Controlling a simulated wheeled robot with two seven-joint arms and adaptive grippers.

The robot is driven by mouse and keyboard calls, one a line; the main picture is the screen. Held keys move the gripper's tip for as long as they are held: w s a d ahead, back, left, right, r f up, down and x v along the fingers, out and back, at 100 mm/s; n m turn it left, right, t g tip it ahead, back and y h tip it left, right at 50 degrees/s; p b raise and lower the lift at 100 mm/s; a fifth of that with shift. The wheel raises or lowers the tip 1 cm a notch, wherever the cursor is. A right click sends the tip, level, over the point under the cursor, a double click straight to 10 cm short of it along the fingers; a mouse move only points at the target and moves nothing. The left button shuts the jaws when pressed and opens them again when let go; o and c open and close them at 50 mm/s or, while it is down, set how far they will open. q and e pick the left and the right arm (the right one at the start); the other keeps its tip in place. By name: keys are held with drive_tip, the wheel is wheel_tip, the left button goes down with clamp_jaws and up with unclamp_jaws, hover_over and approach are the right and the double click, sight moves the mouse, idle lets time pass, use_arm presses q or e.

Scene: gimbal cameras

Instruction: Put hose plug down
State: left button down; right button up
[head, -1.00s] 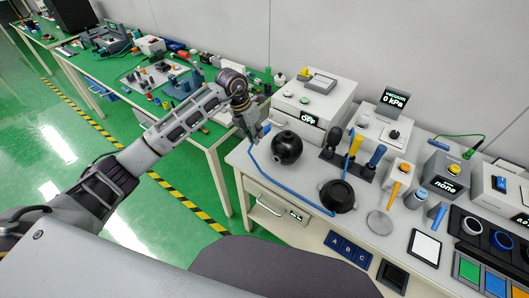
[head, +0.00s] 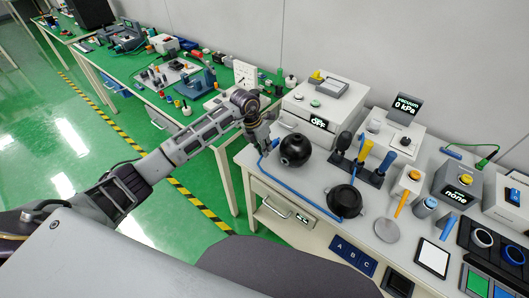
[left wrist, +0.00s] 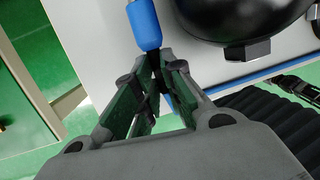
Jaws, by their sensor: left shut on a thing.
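My left gripper (head: 264,147) is over the left end of the white table, just left of the black sphere (head: 296,150). It is shut on the hose plug, a blue cylinder (left wrist: 145,24) at the fingertips (left wrist: 156,66) in the left wrist view. The plug's lower end is hidden between the fingers. The blue hose (head: 290,187) runs from near the gripper along the table's front to a black round pot (head: 343,201). The plug is low near the tabletop, but I cannot tell whether it touches. My right gripper is not in view.
A white box with a display (head: 318,108) stands behind the sphere. A rack with upright coloured handles (head: 368,172) stands to the right. The table's left edge is close to the gripper. A green-topped bench (head: 150,80) stands beyond a floor gap.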

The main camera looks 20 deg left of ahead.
use_arm(q)
drive_tip(key=shift+f, duration=1.2)
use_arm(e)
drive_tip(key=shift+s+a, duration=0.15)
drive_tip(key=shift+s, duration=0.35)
use_arm(q)
drive_tip(key=shift+f, duration=0.1)
drive_tip(key=c, duration=1.9)
unclamp_jaws()
drive_tip(key=o, duration=0.4)
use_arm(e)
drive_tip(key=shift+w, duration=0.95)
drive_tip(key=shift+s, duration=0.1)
